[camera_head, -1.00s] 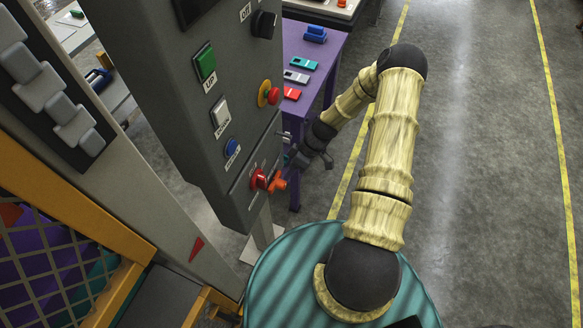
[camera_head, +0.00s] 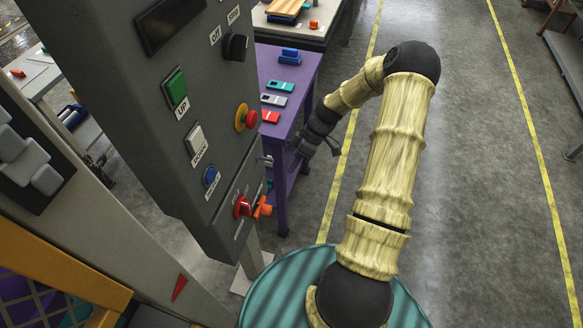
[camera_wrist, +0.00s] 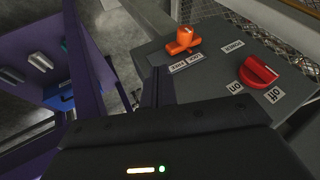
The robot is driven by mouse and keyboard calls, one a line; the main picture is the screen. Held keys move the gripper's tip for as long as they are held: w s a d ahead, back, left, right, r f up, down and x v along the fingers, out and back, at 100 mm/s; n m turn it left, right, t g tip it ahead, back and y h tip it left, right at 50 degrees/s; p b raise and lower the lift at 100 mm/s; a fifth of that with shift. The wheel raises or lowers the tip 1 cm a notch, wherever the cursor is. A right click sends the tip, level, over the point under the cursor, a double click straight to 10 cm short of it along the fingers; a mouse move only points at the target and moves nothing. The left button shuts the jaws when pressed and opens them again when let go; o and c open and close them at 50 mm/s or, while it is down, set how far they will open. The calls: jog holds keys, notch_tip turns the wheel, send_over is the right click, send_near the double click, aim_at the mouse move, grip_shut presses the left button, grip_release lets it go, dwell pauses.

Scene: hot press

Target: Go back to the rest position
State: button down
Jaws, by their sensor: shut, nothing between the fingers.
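My arm reaches up and bends back down toward the grey control panel (camera_head: 200,130) in the head view. My gripper (camera_head: 297,160) is near the panel's right edge, above the floor beside the purple table, and touches nothing that I can see. Its fingers show dark in the wrist view (camera_wrist: 158,85); they are shut and empty. In that view the panel's lower part shows a red rotary switch (camera_wrist: 258,72) with on and off labels and an orange valve handle (camera_wrist: 183,40). Both lie beyond my gripper, apart from it.
The panel also carries a green UP button (camera_head: 175,87), a white button (camera_head: 195,138), a blue button (camera_head: 211,176) and a red emergency knob (camera_head: 247,118). A purple table (camera_head: 290,100) with small coloured parts stands behind. The floor on the right (camera_head: 470,170) is clear.

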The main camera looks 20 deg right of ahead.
dwell(0.3)
jog(key=s+a+r+m+t+h+p, duration=0.1)
jog(key=s+a+r+m+h, duration=0.2)
jog(key=s+r, duration=0.4)
jog(key=s+a+r+m+t+h+p, duration=0.1)
jog(key=s+a+r+m, duration=0.4)
jog(key=r, duration=1)
jog(key=s+m+t+h, duration=0.1)
jog(key=s+m+h, duration=0.1)
jog(key=shift+s+a+m+t+h, duration=0.3)
jog(key=shift+s+m+h, duration=0.1)
jog(key=shift+w+d, duration=0.1)
